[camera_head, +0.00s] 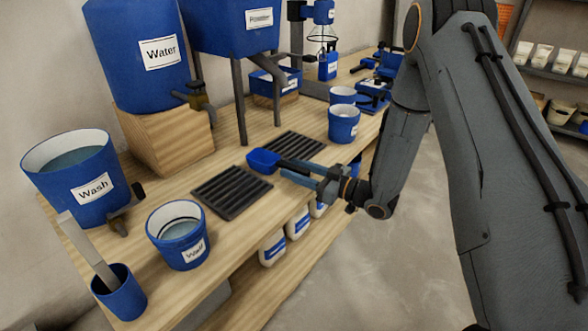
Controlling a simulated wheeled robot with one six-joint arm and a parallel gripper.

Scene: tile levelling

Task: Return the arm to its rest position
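My arm comes in from the upper right and bends down to the workbench. My gripper (284,169) points left over the bench, near the dark slatted grates. A small blue scoop-like piece (263,160) is right at its fingertips. I cannot tell whether the fingers are closed on it or only beside it, or whether it rests on the bench.
The wooden bench (130,232) holds a Water tank (118,60), Wash bucket (75,185), white-lined bucket (178,245), blue cup with a flat tool (120,297), slatted grates (232,192) and powder hopper (225,25). Buckets (343,127) stand behind my gripper. Floor (370,275) is clear at front.

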